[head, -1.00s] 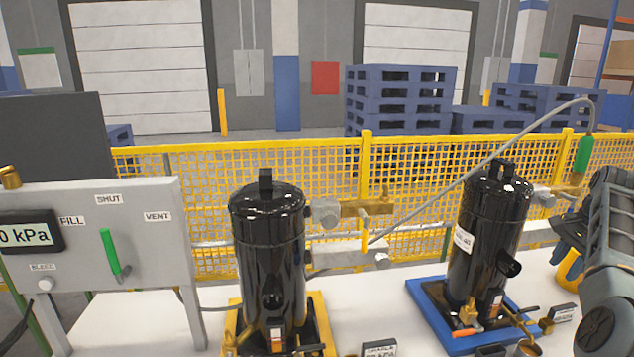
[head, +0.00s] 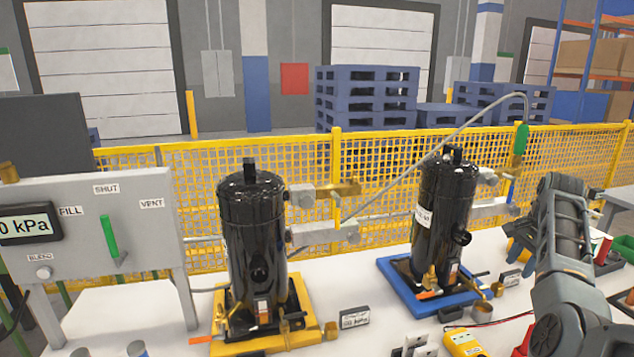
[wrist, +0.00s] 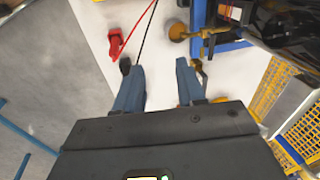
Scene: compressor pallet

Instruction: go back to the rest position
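My gripper (wrist: 159,74) is open, with its two blue fingers apart and nothing between them but white table top. In the head view my arm stands at the right, over the table's right part, and a blue finger (head: 519,232) shows beside it. In the wrist view the fingers are near a brass fitting (wrist: 208,34) and a blue pallet edge. Whether they touch anything is not clear.
A black compressor (head: 252,235) stands on a yellow pallet (head: 303,338), another (head: 441,215) on a blue pallet (head: 402,284). A grey panel (head: 100,225) stands left. A yellow meter (head: 464,343) with leads lies near my arm. A yellow mesh fence (head: 385,163) runs behind.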

